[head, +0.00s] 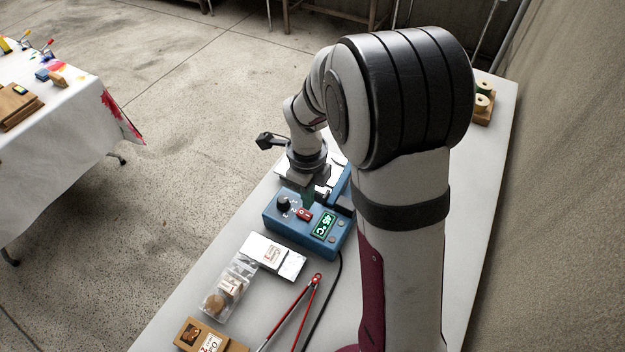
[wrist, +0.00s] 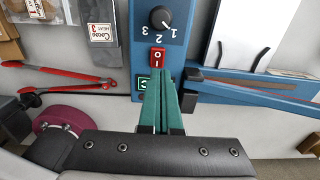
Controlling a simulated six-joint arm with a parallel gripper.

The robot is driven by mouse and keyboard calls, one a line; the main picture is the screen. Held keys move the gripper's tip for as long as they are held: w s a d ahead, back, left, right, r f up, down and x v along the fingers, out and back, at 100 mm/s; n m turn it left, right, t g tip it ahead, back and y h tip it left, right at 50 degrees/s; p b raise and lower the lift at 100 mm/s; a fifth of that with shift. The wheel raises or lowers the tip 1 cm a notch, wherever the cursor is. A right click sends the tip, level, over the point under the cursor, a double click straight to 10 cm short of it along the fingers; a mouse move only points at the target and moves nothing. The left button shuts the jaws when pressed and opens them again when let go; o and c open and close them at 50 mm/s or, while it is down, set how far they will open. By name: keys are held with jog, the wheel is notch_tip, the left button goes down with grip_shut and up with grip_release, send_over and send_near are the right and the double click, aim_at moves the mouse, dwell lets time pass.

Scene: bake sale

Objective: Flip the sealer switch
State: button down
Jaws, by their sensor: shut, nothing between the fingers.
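The blue sealer (head: 275,220) stands on the long white table, its control box facing up. Its red rocker switch (head: 304,214) lies between a black dial and a lit green display; it also shows in the wrist view (wrist: 158,56), marked I and O. I cannot tell which side is pressed. My gripper (head: 308,196) is over the box, pointing down. In the wrist view its teal fingers (wrist: 159,76) are together and empty, tips right beside the switch. I cannot tell whether they touch it. The fingers partly cover the display (wrist: 143,84).
The dial (wrist: 160,18) has numbers 1 to 3. The sealer's long bar (wrist: 255,90) runs off to one side. A white pouch (head: 272,256), a clear bag of cookies (head: 228,287), red tongs (head: 291,314) and a brown box (head: 208,337) lie in front of the sealer.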

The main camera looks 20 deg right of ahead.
notch_tip(320, 180, up, 11)
jog(key=s+d, duration=0.1)
jog(key=shift+s+d, duration=0.15)
jog(key=shift+s, duration=0.05)
jog(key=s+a+n+y, duration=0.1)
jog(key=s+a+n, duration=0.2)
jog(key=s+n, duration=0.8)
jog(key=s+a+n+y, duration=0.1)
jog(key=s+a+n, duration=0.1)
jog(key=s+n, duration=0.85)
jog(key=w+r+m+g+h, duration=0.1)
jog(key=w+r+m+h, duration=0.15)
jog(key=w+m, duration=0.75)
jog(key=m+h, duration=0.1)
jog(key=m, duration=1.1)
send_near(300, 209)
jog(key=shift+n+g, duration=0.25)
jog(key=shift+g, duration=0.15)
jog(key=x, duration=0.5)
jog(key=shift+d+f, duration=0.15)
jog(key=shift+f, duration=0.15)
jog(key=shift+w+f, duration=0.1)
jog(key=shift+f, duration=0.4)
